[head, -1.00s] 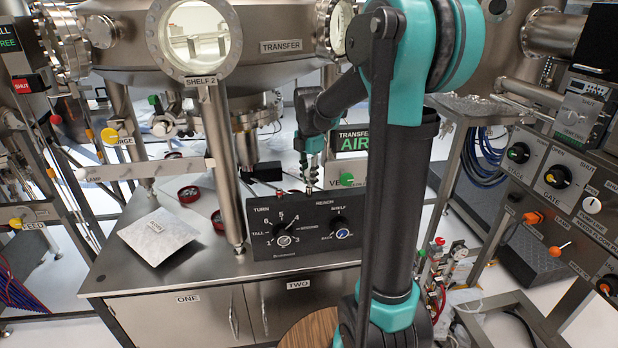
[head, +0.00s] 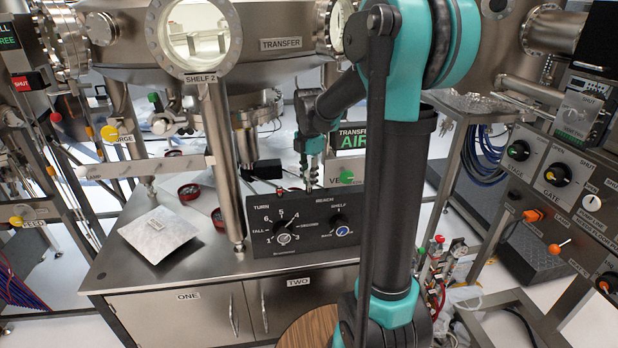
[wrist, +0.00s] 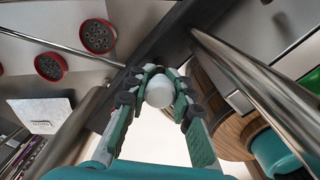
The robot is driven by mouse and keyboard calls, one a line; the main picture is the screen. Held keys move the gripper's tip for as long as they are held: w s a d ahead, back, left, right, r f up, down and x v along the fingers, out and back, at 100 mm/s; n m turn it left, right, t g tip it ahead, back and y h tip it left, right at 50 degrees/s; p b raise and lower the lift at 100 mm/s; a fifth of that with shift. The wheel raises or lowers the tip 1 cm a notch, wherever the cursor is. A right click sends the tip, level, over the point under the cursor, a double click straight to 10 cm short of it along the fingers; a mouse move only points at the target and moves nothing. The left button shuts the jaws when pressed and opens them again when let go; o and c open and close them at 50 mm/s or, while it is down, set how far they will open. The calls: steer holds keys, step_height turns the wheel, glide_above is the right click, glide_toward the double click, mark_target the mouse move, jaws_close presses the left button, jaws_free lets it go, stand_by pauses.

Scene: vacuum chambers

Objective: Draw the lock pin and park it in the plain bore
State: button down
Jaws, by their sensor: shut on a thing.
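I cannot make out the plain bore in either view.
A steel post (head: 222,150) rises left of the panel, under the round chamber. A pale horizontal bar (head: 145,166) runs at the left. A green knob (head: 346,177) is close right of my gripper.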

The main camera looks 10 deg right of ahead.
steer(key=shift+r, duration=0.9)
steer(key=shift+f, duration=0.9)
stand_by(1.4)
steer(key=shift+r, duration=0.9)
